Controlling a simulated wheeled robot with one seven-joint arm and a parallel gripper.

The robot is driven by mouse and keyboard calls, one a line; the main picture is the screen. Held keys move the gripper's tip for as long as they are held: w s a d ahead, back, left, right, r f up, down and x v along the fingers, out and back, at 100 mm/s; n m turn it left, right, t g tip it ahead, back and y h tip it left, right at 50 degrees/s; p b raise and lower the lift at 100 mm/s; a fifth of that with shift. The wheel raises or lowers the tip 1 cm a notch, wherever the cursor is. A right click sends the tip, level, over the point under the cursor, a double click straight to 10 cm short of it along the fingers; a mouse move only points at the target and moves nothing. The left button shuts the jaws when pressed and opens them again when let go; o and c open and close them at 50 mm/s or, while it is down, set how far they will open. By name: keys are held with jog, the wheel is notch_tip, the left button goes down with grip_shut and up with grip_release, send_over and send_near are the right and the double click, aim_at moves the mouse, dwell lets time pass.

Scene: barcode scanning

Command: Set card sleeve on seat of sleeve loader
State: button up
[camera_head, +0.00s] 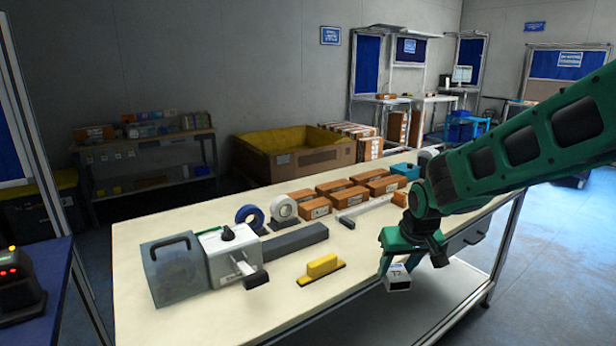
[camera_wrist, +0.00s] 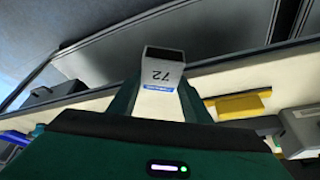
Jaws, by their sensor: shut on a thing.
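The card sleeve (camera_head: 398,282) is a small white box with a dark open end. In the wrist view the card sleeve (camera_wrist: 160,75) shows the number 72 and a blue stripe, upside down. My gripper (camera_head: 395,268) is shut on it and holds it by the table's front edge, at the right. The wrist view shows a green finger of my gripper (camera_wrist: 160,92) on each side of it. The likely sleeve loader (camera_head: 228,257) is a white and grey machine with a clear cover and black-ended lever, at the table's left. I cannot make out its seat.
A yellow block on a flat base (camera_head: 321,268) lies on the table (camera_head: 300,305) between my gripper and the machine. Tape rolls (camera_head: 283,208) and several brown boxes (camera_head: 347,196) stand along the back. The front strip of table is mostly clear.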

jog(key=w+d+f+m, duration=0.1)
jog(key=w+d+f, duration=0.1)
jog(key=d+f, duration=0.5)
jog(key=shift+w, duration=0.35)
jog(key=shift+d, duration=0.1)
